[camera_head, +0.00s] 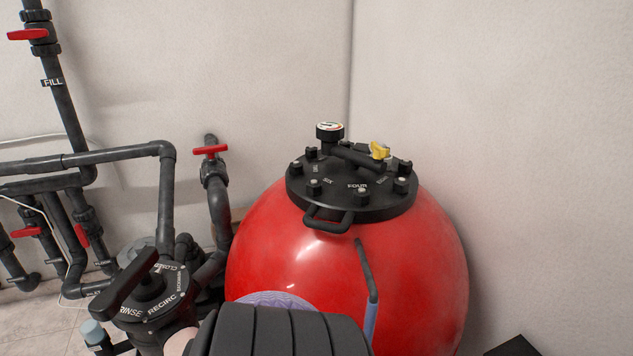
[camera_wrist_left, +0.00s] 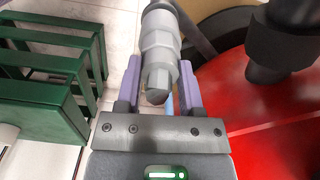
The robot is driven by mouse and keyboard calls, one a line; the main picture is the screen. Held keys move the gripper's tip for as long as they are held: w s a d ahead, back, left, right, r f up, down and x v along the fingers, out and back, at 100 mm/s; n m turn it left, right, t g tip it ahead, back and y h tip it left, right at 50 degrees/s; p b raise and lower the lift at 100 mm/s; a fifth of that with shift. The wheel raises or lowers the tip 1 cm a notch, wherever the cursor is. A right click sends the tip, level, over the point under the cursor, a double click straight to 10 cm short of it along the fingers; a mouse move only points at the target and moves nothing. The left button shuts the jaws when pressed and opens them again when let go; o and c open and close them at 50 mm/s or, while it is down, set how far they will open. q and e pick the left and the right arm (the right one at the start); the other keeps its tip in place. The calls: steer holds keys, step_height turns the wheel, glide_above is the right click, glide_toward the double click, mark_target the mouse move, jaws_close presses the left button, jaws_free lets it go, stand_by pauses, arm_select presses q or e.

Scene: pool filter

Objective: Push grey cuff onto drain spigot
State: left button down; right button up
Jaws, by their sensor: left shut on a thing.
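In the left wrist view the grey cuff (camera_wrist_left: 160,50) is a stepped grey cylinder between the purple fingers of my left gripper (camera_wrist_left: 159,85). The gripper is shut on it. The cuff's near end is dark and angular; its far end runs out of the top of the picture. The large red tank (camera_head: 300,245) stands in the head view, and its side (camera_wrist_left: 275,140) fills the right of the wrist view. I cannot make out the drain spigot for certain in either view. The cuff and left fingers cannot be made out in the head view. My right gripper is not in view.
A black bolted lid (camera_head: 350,195) with a gauge (camera_head: 329,132) tops the tank. The valve (camera_head: 150,295) and dark pipes (camera_head: 166,200) crowd the left. A green slatted frame (camera_wrist_left: 45,85) stands left of the gripper. A black fitting (camera_wrist_left: 270,55) juts out by the tank. Walls close the back.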

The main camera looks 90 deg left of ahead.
arm_select(q)
steer(key=shift+f+b, duration=0.35)
steer(key=shift+f, duration=0.15)
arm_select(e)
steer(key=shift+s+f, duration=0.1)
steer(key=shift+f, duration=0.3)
arm_select(q)
steer(key=shift+c, duration=0.7)
jaws_free()
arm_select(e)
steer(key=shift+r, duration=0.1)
arm_select(q)
step_height(320, 180, up, 5)
steer(key=p, duration=0.5)
steer(key=shift+w+r, duration=0.1)
steer(key=shift+r, duration=0.05)
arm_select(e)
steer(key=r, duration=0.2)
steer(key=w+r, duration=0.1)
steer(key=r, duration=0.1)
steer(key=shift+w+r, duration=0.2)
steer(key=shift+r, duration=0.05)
arm_select(q)
step_height(320, 180, up, 10)
steer(key=p, duration=0.7)
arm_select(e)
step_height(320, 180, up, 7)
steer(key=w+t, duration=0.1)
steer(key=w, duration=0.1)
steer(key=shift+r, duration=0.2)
